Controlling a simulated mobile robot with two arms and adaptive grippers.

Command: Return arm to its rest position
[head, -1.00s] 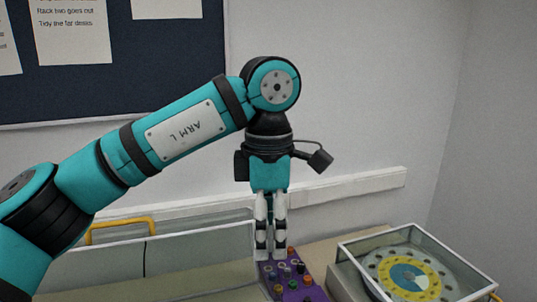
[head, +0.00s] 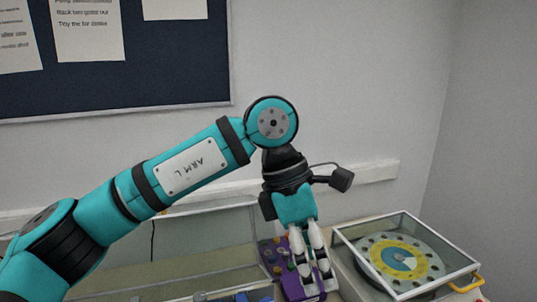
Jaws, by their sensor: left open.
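My left arm, labelled ARM L, comes in from the left with its elbow-like joint raised. My left gripper (head: 316,280) hangs down and tilts toward the lower right, its pale fingers with black bands apart. It is in front of a purple panel (head: 296,286) with several coloured knobs and hides part of it. I see nothing held between the fingers. Whether the fingertips touch the panel, I cannot tell. My right gripper is not in view.
A clear-lidded box (head: 463,262) with a yellow and blue disc (head: 405,257) and a yellow handle stands at the right. A transparent panel (head: 190,245) stands behind the bench at the left. A dark noticeboard (head: 170,70) hangs on the wall.

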